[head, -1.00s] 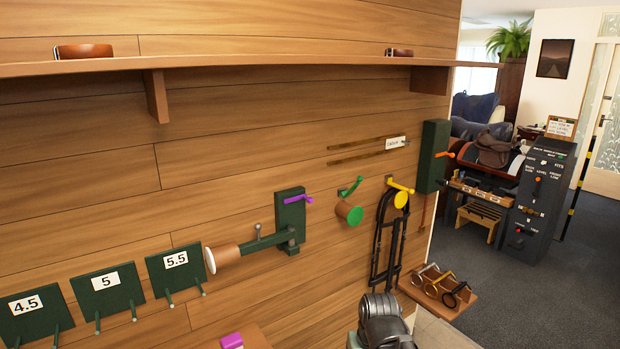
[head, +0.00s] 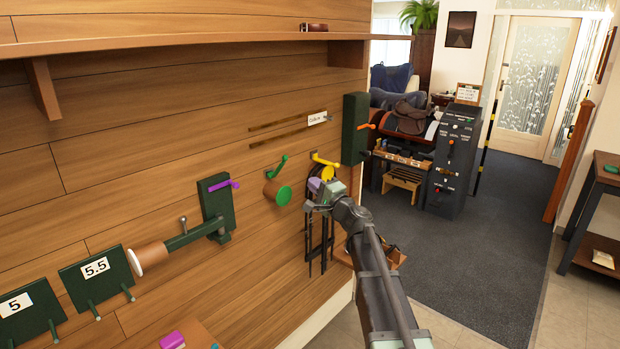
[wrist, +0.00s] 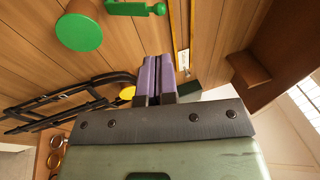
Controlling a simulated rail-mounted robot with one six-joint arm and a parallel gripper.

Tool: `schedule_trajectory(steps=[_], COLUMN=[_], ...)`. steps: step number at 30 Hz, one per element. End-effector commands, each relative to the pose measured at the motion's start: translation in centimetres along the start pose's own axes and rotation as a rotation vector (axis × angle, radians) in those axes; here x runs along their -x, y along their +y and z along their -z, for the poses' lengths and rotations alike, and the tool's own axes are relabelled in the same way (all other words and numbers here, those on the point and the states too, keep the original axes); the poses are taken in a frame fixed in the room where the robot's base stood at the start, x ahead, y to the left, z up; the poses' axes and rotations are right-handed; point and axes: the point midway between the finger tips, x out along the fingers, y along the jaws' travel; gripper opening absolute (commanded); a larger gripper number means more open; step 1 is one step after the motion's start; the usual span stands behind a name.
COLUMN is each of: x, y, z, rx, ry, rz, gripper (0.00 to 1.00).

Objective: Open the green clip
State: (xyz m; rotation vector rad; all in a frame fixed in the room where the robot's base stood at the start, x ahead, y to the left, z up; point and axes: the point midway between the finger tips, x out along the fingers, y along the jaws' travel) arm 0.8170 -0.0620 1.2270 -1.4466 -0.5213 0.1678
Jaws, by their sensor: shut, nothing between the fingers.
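The green clip on the plank wall has a green lever (head: 279,165) above a round peg with a green end disc (head: 284,196). In the wrist view, the green lever (wrist: 140,9) and the green disc (wrist: 79,32) show at the top, left of and above the fingers. My gripper (head: 314,186) is shut and empty, its purple fingertips (wrist: 154,78) pressed together. In the head view it is to the right of the green clip and apart from it, in front of the yellow clip.
A yellow clip (head: 325,159) with black straps (head: 318,235) hanging below it is close behind my gripper. A purple lever (head: 222,185) on a dark green bracket is to the left. A dark green box (head: 355,128) with an orange lever is to the right. A shelf (head: 190,39) runs above.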

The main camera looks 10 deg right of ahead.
Motion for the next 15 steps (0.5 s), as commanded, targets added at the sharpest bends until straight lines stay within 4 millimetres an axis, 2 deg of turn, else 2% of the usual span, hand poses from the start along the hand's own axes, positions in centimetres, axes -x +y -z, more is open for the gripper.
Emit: schedule_trajectory(steps=[1, 9, 15], x=[-1.3, -7.3, -10.8], y=[-0.2, -0.2, -0.2], z=[0.1, 0.1, 0.0], rx=[-0.001, 0.0, -0.001], ry=[-0.002, -0.003, -0.002], rz=[0.0, -0.001, 0.0], gripper=[0.0, 0.0, 0.0])
